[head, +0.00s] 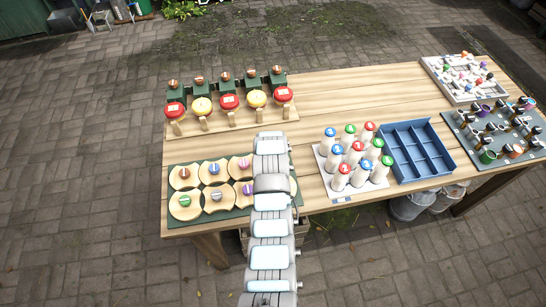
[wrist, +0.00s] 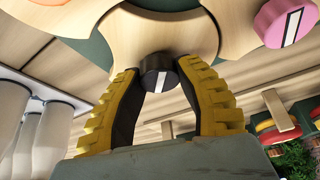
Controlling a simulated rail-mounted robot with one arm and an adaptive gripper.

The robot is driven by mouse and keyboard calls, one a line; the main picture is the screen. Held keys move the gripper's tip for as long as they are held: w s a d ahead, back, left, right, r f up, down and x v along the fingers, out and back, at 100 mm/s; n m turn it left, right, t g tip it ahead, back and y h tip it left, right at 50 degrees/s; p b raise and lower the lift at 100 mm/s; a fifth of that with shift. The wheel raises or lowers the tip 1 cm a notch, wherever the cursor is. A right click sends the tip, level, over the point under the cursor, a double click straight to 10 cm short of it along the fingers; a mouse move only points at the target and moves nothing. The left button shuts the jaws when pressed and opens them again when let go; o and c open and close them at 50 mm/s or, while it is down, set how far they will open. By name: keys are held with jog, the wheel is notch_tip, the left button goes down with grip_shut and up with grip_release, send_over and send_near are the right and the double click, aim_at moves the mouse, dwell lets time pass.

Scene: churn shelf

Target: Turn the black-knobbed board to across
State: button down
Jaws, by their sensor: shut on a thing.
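The black knob (wrist: 150,80) with a white bar sits at the edge of its pale wooden board (wrist: 165,30) in the wrist view. The white bar runs nearly up and down in that picture. My gripper (wrist: 158,72) has its two yellow-and-black fingers closed on either side of the knob. In the head view my arm covers the gripper and the black-knobbed board. Other boards (head: 185,206) with coloured knobs lie on a dark green base (head: 172,228) left of my arm.
A neighbouring pink knob (wrist: 284,22) and an orange knob (wrist: 48,10) are close by. White bottles (head: 340,178) with coloured, numbered caps stand right of my arm, beside a blue divided tray (head: 444,165). A rack of red and yellow discs (head: 229,101) stands behind.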

jog(key=n+b, duration=0.1)
jog(key=n+y+b, duration=0.1)
jog(key=n, duration=0.1)
jog(key=n+y+b, duration=0.1)
jog(key=n, duration=0.1)
jog(key=shift+d+f+g, duration=0.1)
jog(key=shift+f+g, duration=0.2)
jog(key=shift+r+n+y+b, duration=0.15)
jog(key=shift+n+y+b, duration=0.25)
jog(key=shift+n+b, duration=0.75)
jog(key=shift+n, duration=0.25)
jog(key=c, duration=0.6)
grip_release()
jog(key=shift+c, duration=0.2)
jog(key=shift+r, duration=0.1)
jog(key=shift+r, duration=0.45)
jog(key=v, duration=1.1)
